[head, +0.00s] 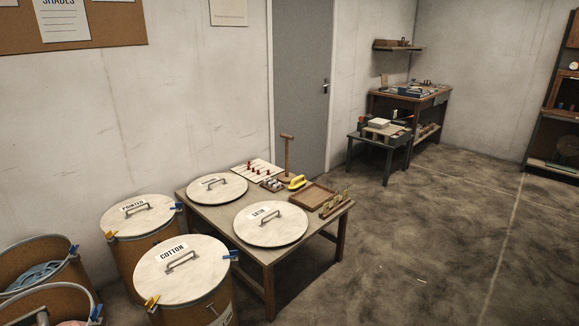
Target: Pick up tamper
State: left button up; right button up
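A wooden T-handled tool (287,157), which looks like the tamper, stands upright at the far side of the low work table (225,227). Its shaft and crossbar are clear of other things. Its foot is close behind a yellow-handled item (297,182), and I cannot tell whether they touch. Neither of my grippers shows in the head view.
The table also bears two round lids (271,224) (216,188), a board with red pegs (257,172), a wooden tray (305,195) and a small rack (332,206). Drums (182,272) crowd its left and front. Open floor (430,250) lies right.

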aim_at(285, 177)
jog(key=i+l+z, duration=0.35)
jog(key=i, duration=0.2)
jog(key=i+l+z, duration=0.15)
jog(key=i+z, duration=0.2)
jog(key=i, duration=0.25)
jog(key=i+z, duration=0.35)
jog(key=i, duration=0.25)
jog(key=i+l, duration=0.1)
jog(key=i, duration=1.3)
jog(key=i+u, duration=0.1)
jog(key=i, duration=1.25)
jog(key=i+u, duration=0.25)
jog(key=u, duration=0.15)
jog(key=i+u, duration=0.4)
jog(key=i+l+u, duration=0.1)
jog(key=u, duration=0.3)
jog(key=i+u, duration=0.2)
jog(key=u, duration=0.2)
jog(key=i+l+u, duration=0.2)
jog(key=u, duration=0.2)
jog(key=i+l+u, duration=0.2)
jog(key=u, duration=0.2)
jog(key=i+l+u, duration=0.35)
jog(key=k+j, duration=0.05)
